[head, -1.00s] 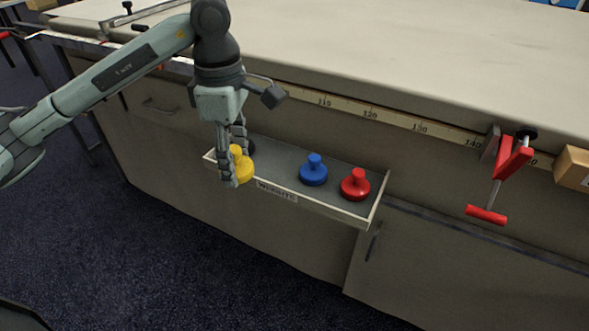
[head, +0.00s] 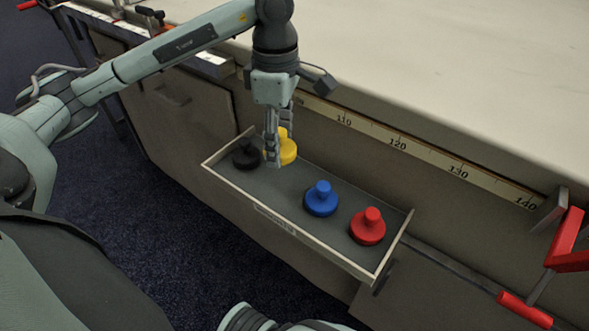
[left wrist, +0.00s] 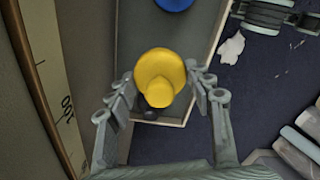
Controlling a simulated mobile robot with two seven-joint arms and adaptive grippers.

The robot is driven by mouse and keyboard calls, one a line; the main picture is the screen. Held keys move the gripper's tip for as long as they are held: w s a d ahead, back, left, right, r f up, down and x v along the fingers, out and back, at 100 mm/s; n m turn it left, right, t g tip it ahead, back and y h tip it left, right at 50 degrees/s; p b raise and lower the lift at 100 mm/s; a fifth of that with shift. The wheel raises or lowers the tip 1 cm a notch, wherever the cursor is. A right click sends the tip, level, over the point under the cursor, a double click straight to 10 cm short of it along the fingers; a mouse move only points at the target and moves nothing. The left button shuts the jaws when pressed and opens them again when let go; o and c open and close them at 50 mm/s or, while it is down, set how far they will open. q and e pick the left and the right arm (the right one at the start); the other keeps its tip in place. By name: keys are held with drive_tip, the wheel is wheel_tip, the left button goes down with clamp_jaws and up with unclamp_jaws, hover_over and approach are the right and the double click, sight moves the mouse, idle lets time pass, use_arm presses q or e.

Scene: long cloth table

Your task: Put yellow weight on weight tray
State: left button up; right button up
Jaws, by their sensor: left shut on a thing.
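My left gripper (head: 279,150) is shut on the yellow weight (head: 289,148), with a finger partly hiding it in the head view. The yellow weight is over the left end of the weight tray (head: 332,249), close to the black weight. The gap between its base and the tray floor is hard to judge. In the left wrist view the yellow weight (left wrist: 160,75) sits between the two fingers of the left gripper (left wrist: 158,82), over the tray (left wrist: 175,122). My right gripper is out of view.
A black weight (head: 246,156), a blue weight (head: 321,199) and a red weight (head: 368,227) stand in the tray. A ruler strip (head: 400,143) runs along the table edge behind it. A red clamp (head: 565,240) hangs at the right. The tray's middle has free room.

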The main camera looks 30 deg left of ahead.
sight(281, 181)
use_arm(q)
drive_tip(key=shift+f, duration=3.45)
drive_tip(key=shift+f, duration=0.1)
drive_tip(key=o, duration=1.6)
drive_tip(key=shift+s, duration=0.1)
wheel_tip(281, 181, up, 12)
drive_tip(key=shift+r, duration=0.1)
